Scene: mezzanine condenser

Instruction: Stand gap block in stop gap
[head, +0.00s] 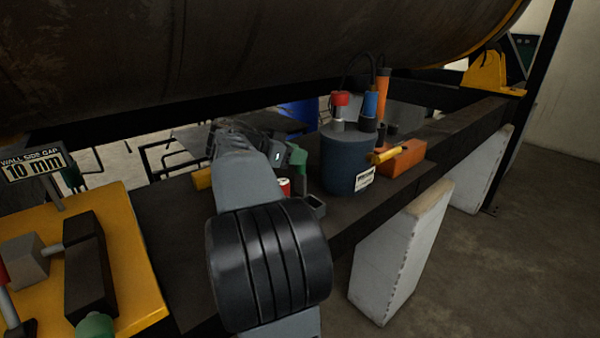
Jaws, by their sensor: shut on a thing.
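My gripper (291,154) is at the far end of my arm, over the dark beam, and is small and partly hidden in the head view. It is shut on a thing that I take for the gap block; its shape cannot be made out. A sign (33,167) reading "WALL SIDE GAP 10 mm" stands at the left on a yellow plate (130,245). On the plate, a dark upright block (90,268) faces a grey block (24,262), with a short rod between them. The space there appears to be the stop gap. My gripper is well to its right.
A blue-grey cylinder (347,162) holding upright tools stands right of my gripper, with an orange block (402,158) beside it. A red can (284,187) and a small dark box (315,205) are near my gripper. The large tank (250,45) hangs low overhead.

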